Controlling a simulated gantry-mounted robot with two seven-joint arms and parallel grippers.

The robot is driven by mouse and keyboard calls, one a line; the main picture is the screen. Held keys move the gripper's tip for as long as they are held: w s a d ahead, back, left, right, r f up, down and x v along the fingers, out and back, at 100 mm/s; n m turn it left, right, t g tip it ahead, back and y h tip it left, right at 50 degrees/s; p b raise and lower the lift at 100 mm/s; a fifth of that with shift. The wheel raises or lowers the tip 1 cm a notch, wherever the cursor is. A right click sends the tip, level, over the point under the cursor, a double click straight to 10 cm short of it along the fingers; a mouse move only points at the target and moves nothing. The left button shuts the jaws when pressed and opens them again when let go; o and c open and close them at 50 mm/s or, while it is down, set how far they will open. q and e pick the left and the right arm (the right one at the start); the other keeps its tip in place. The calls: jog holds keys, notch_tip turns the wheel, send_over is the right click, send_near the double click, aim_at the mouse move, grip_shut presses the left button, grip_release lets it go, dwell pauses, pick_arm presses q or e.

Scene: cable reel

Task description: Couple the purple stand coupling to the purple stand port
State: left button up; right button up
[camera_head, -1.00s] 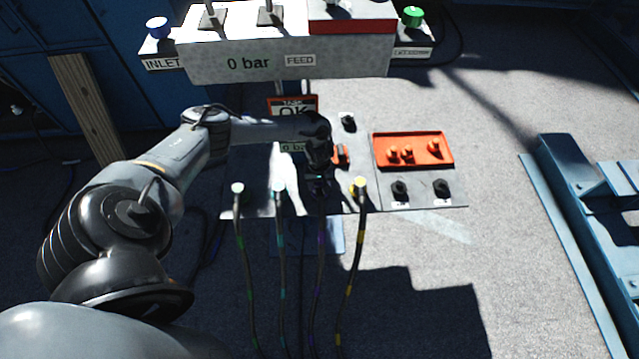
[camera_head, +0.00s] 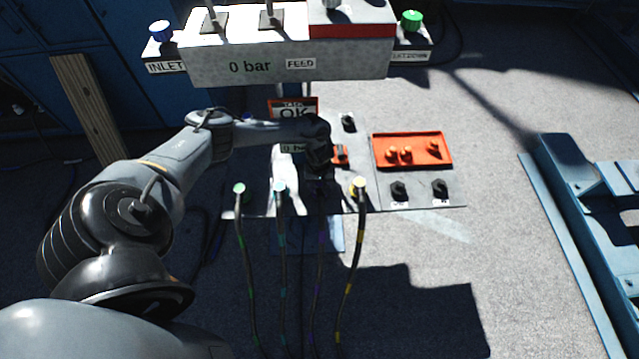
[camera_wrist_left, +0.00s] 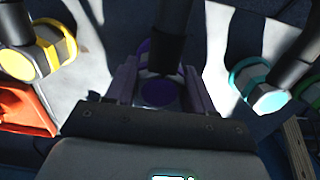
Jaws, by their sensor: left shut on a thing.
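My left gripper (camera_head: 318,168) is over the front of the panel, between the teal and yellow couplings. In the left wrist view its two fingers (camera_wrist_left: 157,88) are shut on the purple coupling (camera_wrist_left: 158,92), one on each side. The coupling shows a dark purple round face and a purple band, with a black hose behind. In the head view the gripper covers the coupling, and its hose (camera_head: 320,240) with purple marks runs down toward the front. The purple stand port is hidden, so I cannot tell whether the coupling touches it. My right gripper is not in view.
The yellow coupling (camera_head: 358,187) and teal coupling (camera_head: 279,188) stand close on either side, with another pale green one (camera_head: 239,188) further left. An orange tray (camera_head: 412,165) with small orange parts lies right. The feed box (camera_head: 285,62) rises behind.

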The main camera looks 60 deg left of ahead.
pick_arm(q)
jog(key=shift+f, duration=0.4)
jog(key=o, duration=1.2)
jog(key=shift+o, duration=0.2)
notch_tip(320, 180, up, 11)
jog(key=p, duration=1.2)
jog(key=shift+f+p, duration=0.2)
jog(key=shift+p, duration=0.1)
jog(key=shift+r, duration=0.1)
